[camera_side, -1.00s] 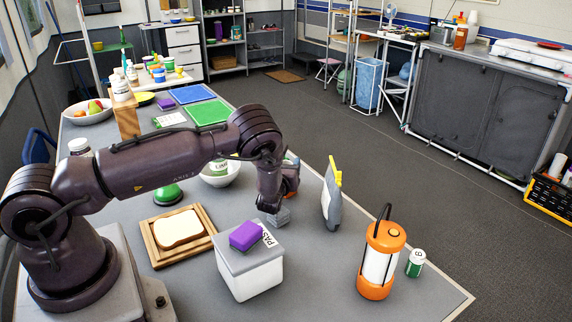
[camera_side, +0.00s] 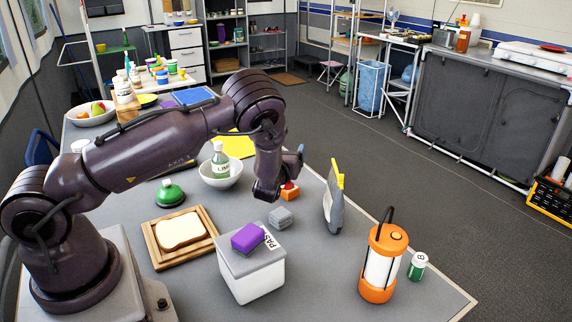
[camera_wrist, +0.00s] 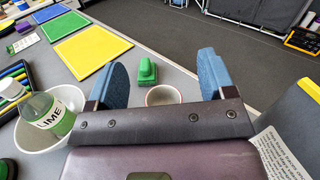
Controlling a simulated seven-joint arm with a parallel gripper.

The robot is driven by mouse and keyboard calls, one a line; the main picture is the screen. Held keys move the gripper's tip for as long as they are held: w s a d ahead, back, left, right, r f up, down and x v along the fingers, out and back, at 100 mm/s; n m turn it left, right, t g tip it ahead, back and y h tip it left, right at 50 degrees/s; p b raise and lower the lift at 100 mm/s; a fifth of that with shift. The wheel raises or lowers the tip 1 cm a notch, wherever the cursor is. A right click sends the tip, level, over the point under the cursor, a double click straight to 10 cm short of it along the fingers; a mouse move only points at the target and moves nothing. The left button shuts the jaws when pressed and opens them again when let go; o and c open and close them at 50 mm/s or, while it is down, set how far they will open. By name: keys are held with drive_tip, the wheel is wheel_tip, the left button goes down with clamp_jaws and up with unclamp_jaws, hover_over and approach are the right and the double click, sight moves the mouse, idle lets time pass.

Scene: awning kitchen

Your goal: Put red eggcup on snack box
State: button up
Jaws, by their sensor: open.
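A small cup with a reddish rim, likely the red eggcup (camera_wrist: 163,96), stands on the table in the wrist view, low between my fingers. In the side view a red-orange item (camera_side: 289,191) shows just below my gripper; I cannot tell whether it is the same thing. My gripper (camera_wrist: 162,70) has its two blue fingers wide apart with nothing between their tips. It also shows in the side view (camera_side: 288,165), above the table. A white box with a grey lid, perhaps the snack box (camera_side: 252,278), stands at the front; a purple block (camera_side: 248,238) lies on its lid.
A white bowl (camera_side: 221,179) holds a lime bottle (camera_side: 220,160). A grey block (camera_side: 280,217) lies behind the white box. A grey upright item (camera_side: 333,200) and an orange lantern (camera_side: 382,262) stand right. A green block (camera_wrist: 146,71) lies beyond the cup. Bread on a board (camera_side: 181,231) lies left.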

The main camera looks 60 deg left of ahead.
drive_tip(key=s+r+n+g+y, duration=0.1)
drive_tip(key=s+r+n+g, duration=1.1)
drive_tip(key=r+n, duration=0.4)
drive_tip(key=s+d+r+n+t+h, duration=0.2)
drive_tip(key=s+d+n+h, duration=0.3)
drive_tip(key=d, duration=0.5)
drive_tip(key=s+d+r+n+t+h, duration=0.2)
drive_tip(key=s+d+r+n+h, duration=0.3)
drive_tip(key=s+d+h, duration=0.3)
drive_tip(key=s+d, duration=0.3)
drive_tip(key=s, duration=0.1)
drive_tip(key=shift+s+d+t+h, duration=0.15)
drive_tip(key=shift+t+h, duration=0.25)
